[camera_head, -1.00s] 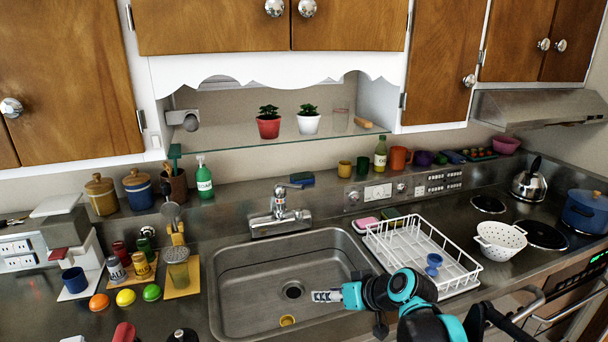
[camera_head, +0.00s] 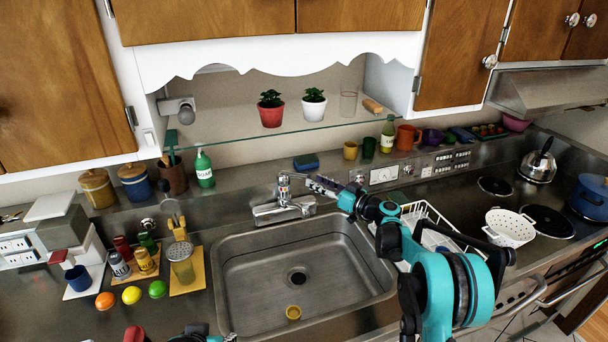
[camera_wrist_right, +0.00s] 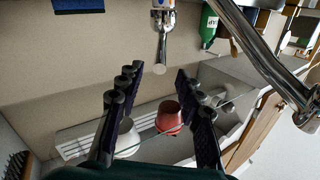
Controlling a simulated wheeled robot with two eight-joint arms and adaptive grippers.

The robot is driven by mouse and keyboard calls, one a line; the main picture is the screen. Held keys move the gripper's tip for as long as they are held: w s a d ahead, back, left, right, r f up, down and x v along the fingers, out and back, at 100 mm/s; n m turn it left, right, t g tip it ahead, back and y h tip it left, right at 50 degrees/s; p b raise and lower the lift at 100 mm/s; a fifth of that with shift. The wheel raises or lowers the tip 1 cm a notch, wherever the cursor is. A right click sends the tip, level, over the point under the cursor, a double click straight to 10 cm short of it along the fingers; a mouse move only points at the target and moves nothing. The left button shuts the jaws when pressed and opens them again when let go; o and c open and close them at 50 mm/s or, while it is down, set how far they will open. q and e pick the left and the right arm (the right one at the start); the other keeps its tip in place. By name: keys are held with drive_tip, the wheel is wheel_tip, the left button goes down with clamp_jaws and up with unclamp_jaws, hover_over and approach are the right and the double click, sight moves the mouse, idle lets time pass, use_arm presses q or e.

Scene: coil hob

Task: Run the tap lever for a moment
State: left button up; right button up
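The chrome tap (camera_head: 284,208) stands at the back rim of the sink, with its lever (camera_head: 284,181) on top. In the right wrist view the lever (camera_wrist_right: 160,45) points down the picture, its round end between and level with the fingertips; I see no contact. My right gripper (camera_head: 318,186) is just right of the lever in the head view, pointing left. In the wrist view its two dark fingers (camera_wrist_right: 157,75) are spread wide, with nothing gripped. The tap's spout (camera_wrist_right: 265,60) crosses the wrist view's upper right. Only a dark and teal piece of my left arm (camera_head: 195,331) shows at the bottom edge; its fingers are unclear.
The sink (camera_head: 245,297) is empty but for a small yellow cup (camera_head: 293,312). A white dish rack (camera_head: 448,222) lies partly behind my right arm. A blue sponge (camera_head: 306,162) is behind the tap. A glass shelf (camera_head: 235,137) with potted plants hangs above.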

sight(305, 177)
drive_tip(key=x, duration=0.5)
drive_tip(key=shift+f+b, duration=0.3)
drive_tip(key=shift+w+a+r, duration=0.15)
drive_tip(key=shift+w+a, duration=0.2)
clamp_jaws()
